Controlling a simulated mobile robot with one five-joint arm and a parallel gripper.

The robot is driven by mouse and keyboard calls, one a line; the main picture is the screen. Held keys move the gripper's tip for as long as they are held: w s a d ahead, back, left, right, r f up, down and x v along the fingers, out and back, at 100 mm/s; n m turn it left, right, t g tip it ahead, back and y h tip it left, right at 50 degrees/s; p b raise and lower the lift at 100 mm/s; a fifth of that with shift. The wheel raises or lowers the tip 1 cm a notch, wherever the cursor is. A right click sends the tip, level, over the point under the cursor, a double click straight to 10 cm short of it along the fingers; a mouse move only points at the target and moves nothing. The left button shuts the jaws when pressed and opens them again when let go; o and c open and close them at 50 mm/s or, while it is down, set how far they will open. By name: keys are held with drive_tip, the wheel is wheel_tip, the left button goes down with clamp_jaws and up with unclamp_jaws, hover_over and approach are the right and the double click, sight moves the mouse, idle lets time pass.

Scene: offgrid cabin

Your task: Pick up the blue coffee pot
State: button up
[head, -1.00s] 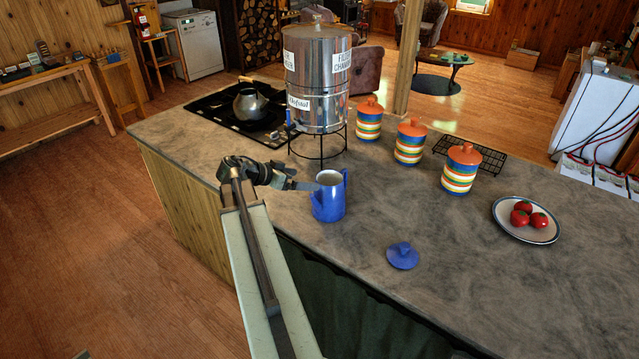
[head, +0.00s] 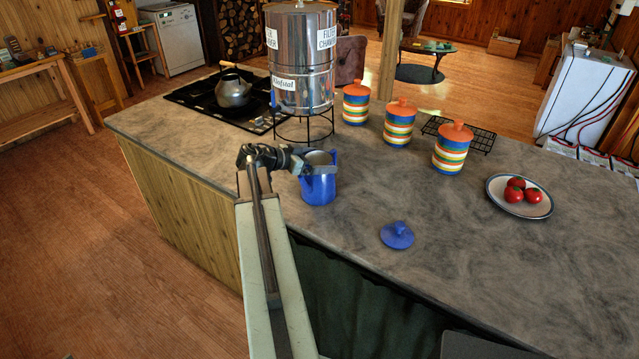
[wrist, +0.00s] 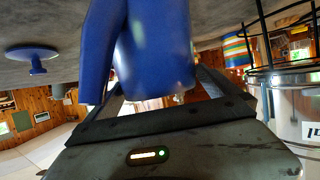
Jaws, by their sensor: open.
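The blue coffee pot (head: 318,187) stands upright and lidless on the grey counter. Its blue lid (head: 397,235) lies apart on the counter to its right. My gripper (head: 322,166) is open at the upper part of the pot, with a finger showing across its near side just under the rim. In the wrist view the pot (wrist: 150,45) fills the upper middle, inverted, between the spread fingers. The lid (wrist: 32,53) shows at the left there. I cannot tell whether either finger touches the pot.
A steel water filter (head: 301,60) on a black wire stand is close behind the pot. Striped canisters (head: 397,125), a plate with tomatoes (head: 519,212) and a kettle on the stove (head: 233,92) stand farther off. The counter right of the lid (head: 480,270) is clear.

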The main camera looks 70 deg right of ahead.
sight(329, 161)
drive_tip(key=x, duration=0.3)
drive_tip(key=shift+d+f+b, duration=0.1)
drive_tip(key=shift+f+b, duration=0.05)
drive_tip(key=shift+b, duration=0.2)
drive_tip(key=c, duration=2)
